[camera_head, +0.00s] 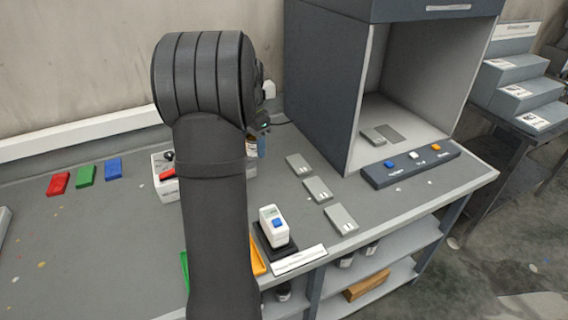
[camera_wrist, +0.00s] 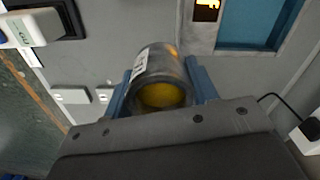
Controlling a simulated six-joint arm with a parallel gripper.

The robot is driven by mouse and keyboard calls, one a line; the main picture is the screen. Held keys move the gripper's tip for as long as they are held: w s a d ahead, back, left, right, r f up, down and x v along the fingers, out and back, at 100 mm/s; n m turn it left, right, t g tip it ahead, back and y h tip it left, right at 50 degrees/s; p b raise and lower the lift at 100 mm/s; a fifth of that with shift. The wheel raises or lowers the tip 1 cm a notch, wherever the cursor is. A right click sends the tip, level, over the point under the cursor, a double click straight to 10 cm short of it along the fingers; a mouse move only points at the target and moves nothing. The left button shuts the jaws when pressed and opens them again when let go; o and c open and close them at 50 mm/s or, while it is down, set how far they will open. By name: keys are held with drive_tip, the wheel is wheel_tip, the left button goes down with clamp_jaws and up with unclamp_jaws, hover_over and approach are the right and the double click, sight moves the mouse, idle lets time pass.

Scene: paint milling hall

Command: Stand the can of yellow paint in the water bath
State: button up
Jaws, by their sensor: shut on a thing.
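In the wrist view a grey metal can (camera_wrist: 158,62) with a white label shows yellow paint in its open top. The blue fingers of my gripper (camera_wrist: 163,84) are shut on its sides. The water bath, a blue basin with a pale rim (camera_wrist: 255,48), is partly in view at the upper right, apart from the can. A panel with an orange display (camera_wrist: 207,10) is beside it. In the head view my arm hides most of the gripper, the can and the bath.
A white device with a blue button (camera_head: 272,225) stands on a black base. Several grey plates (camera_head: 318,189) lie right of my arm, before an open booth (camera_head: 325,90). Red (camera_head: 58,184), green (camera_head: 86,176) and blue (camera_head: 113,169) blocks lie at the left. The left bench is largely clear.

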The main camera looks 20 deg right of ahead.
drive_tip(key=w+a, duration=1.3)
drive_tip(key=w, duration=0.1)
drive_tip(key=shift+s+f, duration=0.15)
drive_tip(key=shift+f, duration=1.65)
drive_tip(key=shift+s+f, duration=0.1)
drive_tip(key=shift+f, duration=1.7)
drive_tip(key=shift+f, duration=0.6)
drive_tip(key=o, duration=1.1)
drive_tip(key=shift+o, duration=0.2)
wheel_tip(320, 180, up, 18)
drive_tip(key=shift+f, duration=0.2)
drive_tip(key=shift+f, duration=0.15)
